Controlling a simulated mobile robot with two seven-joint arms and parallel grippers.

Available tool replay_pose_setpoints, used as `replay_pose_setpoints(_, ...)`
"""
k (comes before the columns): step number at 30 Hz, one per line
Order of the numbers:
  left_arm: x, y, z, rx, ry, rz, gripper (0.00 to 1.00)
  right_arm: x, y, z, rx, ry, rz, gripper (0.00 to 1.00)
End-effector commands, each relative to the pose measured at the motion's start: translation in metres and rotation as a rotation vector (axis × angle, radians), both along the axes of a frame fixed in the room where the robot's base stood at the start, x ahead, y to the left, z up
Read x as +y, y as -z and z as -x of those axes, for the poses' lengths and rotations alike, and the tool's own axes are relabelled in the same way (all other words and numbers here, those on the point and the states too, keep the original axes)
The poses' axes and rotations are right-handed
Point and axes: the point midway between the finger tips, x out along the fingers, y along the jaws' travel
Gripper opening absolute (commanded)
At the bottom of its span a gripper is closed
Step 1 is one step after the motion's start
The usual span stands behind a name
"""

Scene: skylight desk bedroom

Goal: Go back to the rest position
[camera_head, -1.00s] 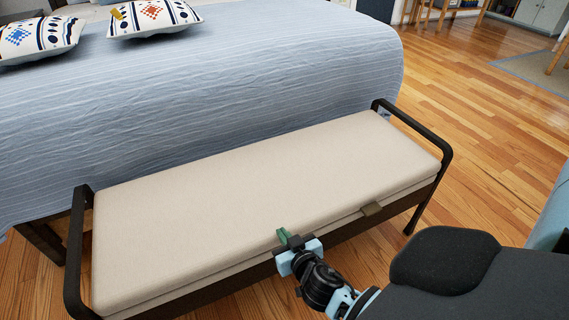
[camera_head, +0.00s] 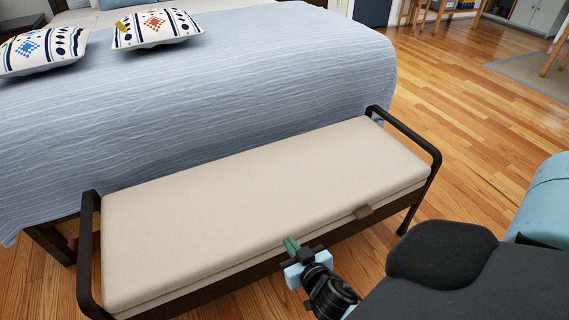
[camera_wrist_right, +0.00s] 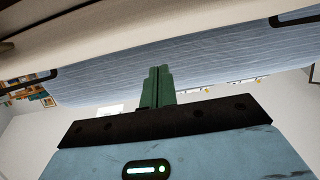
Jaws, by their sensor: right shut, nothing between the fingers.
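My right gripper (camera_head: 291,245) is at the front edge of the bench, with its green fingers closed together and nothing between them. The fingers also show in the right wrist view (camera_wrist_right: 157,88), pressed side by side. The beige bench cushion (camera_head: 250,205) lies just behind the fingertips in the head view; I cannot tell whether they touch it. My left gripper is not in view.
The bench has a dark frame with armrests at its left (camera_head: 86,250) and right (camera_head: 410,135). A brown tab (camera_head: 363,212) sticks out at its front. Behind it stands a bed with a blue striped cover (camera_head: 230,90) and patterned pillows (camera_head: 157,28). Wooden floor (camera_head: 480,130) is clear at right.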

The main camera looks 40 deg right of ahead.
Motion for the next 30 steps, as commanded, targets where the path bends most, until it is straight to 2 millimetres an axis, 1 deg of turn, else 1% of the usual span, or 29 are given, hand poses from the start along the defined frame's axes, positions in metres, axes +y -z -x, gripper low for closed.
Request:
replay_pose_setpoints(1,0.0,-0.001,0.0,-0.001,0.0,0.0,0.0,0.002,-0.003,0.008,0.0,0.002,-0.002,0.0)
replay_pose_setpoints(3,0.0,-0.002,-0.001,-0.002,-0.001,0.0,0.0,0.004,-0.005,0.017,-0.001,0.002,-0.001,0.0)
replay_pose_setpoints(9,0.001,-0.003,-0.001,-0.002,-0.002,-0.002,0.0,0.008,-0.009,0.031,-0.002,0.0,0.0,0.0)
replay_pose_setpoints(23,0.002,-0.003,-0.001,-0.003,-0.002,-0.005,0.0,0.008,-0.01,0.033,-0.003,0.0,0.002,0.0)
replay_pose_setpoints(25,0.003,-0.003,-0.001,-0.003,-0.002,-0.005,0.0,0.009,-0.007,0.037,0.009,-0.005,0.003,0.0)
replay_pose_setpoints(26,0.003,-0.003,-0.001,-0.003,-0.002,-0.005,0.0,0.009,-0.004,0.041,0.02,-0.009,0.004,0.0)
replay_pose_setpoints(28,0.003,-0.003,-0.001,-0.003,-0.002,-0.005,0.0,0.012,0.007,0.058,0.064,-0.026,0.007,0.0)
replay_pose_setpoints(29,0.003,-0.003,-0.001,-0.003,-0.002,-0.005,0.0,0.014,0.013,0.068,0.091,-0.037,0.008,0.0)
replay_pose_setpoints(30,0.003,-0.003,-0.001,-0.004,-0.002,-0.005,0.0,0.017,0.023,0.085,0.133,-0.056,0.011,0.0)
